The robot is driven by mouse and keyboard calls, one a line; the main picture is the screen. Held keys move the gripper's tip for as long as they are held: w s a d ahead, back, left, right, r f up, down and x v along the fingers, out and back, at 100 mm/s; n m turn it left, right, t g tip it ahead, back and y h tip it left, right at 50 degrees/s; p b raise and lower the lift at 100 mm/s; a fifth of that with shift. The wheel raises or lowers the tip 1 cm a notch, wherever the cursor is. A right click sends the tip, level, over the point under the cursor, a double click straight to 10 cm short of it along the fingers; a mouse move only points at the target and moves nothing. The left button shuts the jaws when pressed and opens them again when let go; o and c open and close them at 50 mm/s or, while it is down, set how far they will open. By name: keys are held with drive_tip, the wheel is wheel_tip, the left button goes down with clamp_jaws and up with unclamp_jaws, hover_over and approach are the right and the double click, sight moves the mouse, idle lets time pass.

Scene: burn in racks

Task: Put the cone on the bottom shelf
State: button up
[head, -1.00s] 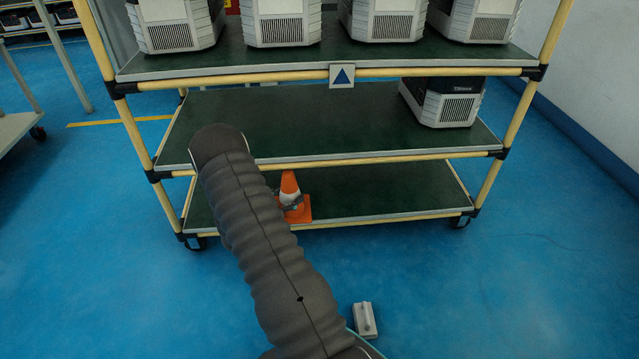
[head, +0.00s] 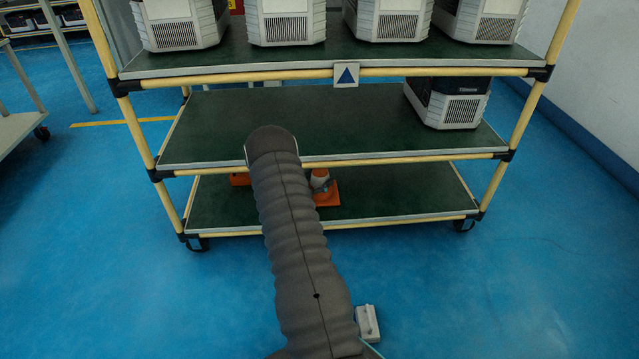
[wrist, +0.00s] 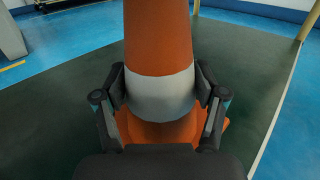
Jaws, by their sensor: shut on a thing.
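The orange cone with a white band (head: 329,197) is at the bottom shelf (head: 400,192) in the head view, partly hidden by my arm and the middle shelf's edge. My gripper (wrist: 162,100) is shut on the cone, one finger on each side of its white band, above the orange base. In the wrist view the cone (wrist: 158,35) looks upright, with green shelf surface around it. I cannot tell whether its base touches the shelf. In the head view my gripper (head: 323,184) is mostly hidden behind my arm.
Another orange thing (head: 240,179) shows on the bottom shelf, left of my arm. The middle shelf (head: 330,125) is close above and holds one grey-white unit (head: 447,103) at right. The top shelf holds several units. A small white block (head: 367,323) lies on the floor.

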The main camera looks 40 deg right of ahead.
drive_tip(key=shift+f, duration=0.65)
drive_tip(key=o, duration=1.5)
drive_tip(key=shift+f, duration=0.15)
drive_tip(key=shift+c, duration=0.2)
drive_tip(key=shift+a, duration=0.1)
drive_tip(key=a, duration=0.8)
drive_tip(key=s+a+p, duration=0.1)
drive_tip(key=a, duration=0.2)
drive_tip(key=shift+a, duration=0.4)
